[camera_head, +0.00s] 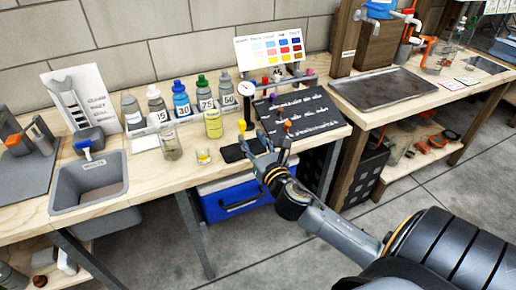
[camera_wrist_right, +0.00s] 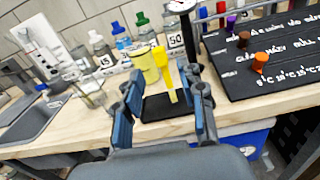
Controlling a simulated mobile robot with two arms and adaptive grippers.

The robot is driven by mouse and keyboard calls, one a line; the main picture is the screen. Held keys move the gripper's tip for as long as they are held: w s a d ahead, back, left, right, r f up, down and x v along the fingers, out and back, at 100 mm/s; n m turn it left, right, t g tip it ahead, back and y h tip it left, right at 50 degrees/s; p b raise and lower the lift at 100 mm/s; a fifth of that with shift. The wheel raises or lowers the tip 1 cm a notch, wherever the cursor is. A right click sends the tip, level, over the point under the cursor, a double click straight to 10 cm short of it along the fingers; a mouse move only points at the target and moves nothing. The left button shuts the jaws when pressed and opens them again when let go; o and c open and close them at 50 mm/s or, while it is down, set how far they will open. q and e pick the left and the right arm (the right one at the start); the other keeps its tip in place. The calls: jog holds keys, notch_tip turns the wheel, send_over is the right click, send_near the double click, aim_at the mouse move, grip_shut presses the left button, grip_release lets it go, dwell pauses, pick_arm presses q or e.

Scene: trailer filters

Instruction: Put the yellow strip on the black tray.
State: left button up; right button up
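The yellow strip (camera_head: 242,125) shows upright by my right gripper (camera_head: 251,142) in the head view. In the right wrist view the yellow strip (camera_wrist_right: 164,68) has a wider top and a narrow lower end. It appears between the spread fingers of my right gripper (camera_wrist_right: 163,92), with visible gaps on both sides. Its lower end overlaps the black tray (camera_wrist_right: 160,108) in the picture; I cannot tell whether it touches it. The black tray (camera_head: 232,154) lies flat near the table's front edge, partly hidden by my gripper. My left gripper is not in view.
Numbered bottles (camera_head: 181,103) stand behind. A black board (camera_head: 300,112) with coloured pegs lies to the right.

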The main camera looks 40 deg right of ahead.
jog(key=s+f+m+g+y, duration=0.1)
jog(key=s+f+m+g, duration=0.3)
jog(key=f, duration=1)
jog(key=s+a+f+m+g, duration=0.15)
jog(key=s+f+m, duration=0.45)
jog(key=f, duration=0.7)
jog(key=s+f+m+g+y, duration=0.1)
jog(key=s+f+m+g, duration=0.35)
jog(key=f, duration=0.95)
jog(key=s+a+f+m+g, duration=0.2)
jog(key=s+f+m, duration=0.3)
jog(key=s, duration=0.5)
jog(key=s+a+f+m+g+y, duration=0.1)
jog(key=s+a+f+m+g, duration=0.1)
jog(key=s+a+f+m, duration=0.3)
jog(key=s+a+f+m+g+y, duration=0.1)
jog(key=s+f+m, duration=0.5)
jog(key=s, duration=0.9)
notch_tip(320, 180, down, 4)
jog(key=a+g, duration=0.1)
jog(key=a, duration=0.1)
jog(key=shift+s+a+r, duration=0.25)
jog(key=shift+a, duration=0.1)
